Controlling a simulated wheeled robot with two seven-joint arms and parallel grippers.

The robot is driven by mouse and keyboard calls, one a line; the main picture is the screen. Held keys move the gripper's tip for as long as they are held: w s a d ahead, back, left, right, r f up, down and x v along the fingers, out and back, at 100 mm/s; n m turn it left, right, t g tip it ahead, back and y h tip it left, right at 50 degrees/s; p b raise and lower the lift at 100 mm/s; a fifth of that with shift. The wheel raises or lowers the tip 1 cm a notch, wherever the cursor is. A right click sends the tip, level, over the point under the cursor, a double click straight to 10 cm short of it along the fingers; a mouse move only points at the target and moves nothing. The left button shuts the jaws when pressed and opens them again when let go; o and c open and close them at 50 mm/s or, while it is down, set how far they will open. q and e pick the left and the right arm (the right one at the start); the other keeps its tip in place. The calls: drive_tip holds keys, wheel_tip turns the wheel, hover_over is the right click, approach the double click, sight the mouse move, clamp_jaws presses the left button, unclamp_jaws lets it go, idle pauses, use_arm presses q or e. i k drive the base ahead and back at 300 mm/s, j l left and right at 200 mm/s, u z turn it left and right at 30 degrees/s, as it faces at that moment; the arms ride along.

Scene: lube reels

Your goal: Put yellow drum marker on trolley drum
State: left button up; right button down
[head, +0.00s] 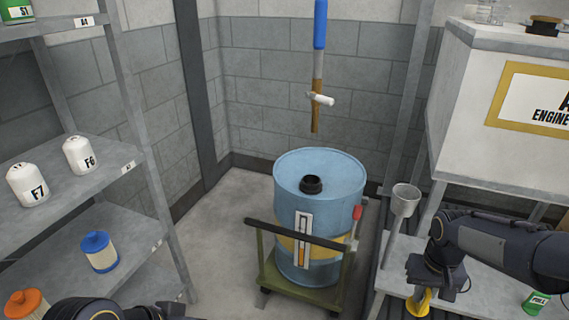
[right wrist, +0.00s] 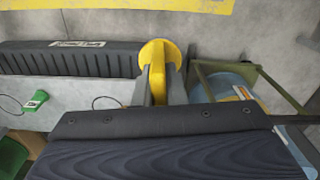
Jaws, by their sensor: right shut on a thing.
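The yellow drum marker (head: 419,303) has a round disc end, seen at the lower right of the head view. It also shows in the right wrist view (right wrist: 160,52). My right gripper (right wrist: 158,84) is shut on it, with a finger on each side. The trolley drum (head: 318,173) is light blue with a yellow band and a black collar (head: 311,185) on its top. It stands upright on a green trolley (head: 308,293). The marker is apart from the drum, right of it and lower in the head view. My left gripper is out of view.
Shelves (head: 62,212) with white and coloured containers stand at left. The trolley has a dark handle bar (head: 297,234).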

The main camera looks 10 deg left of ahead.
sight(324, 162)
drive_tip(key=i+l+u, duration=0.2)
drive_tip(key=u, duration=0.3)
drive_tip(key=i+l+u, duration=0.1)
drive_tip(key=l+u, duration=0.2)
drive_tip(key=u, duration=0.15)
drive_tip(key=i+l+u, duration=0.1)
drive_tip(key=l+u, duration=0.2)
drive_tip(key=u, duration=0.2)
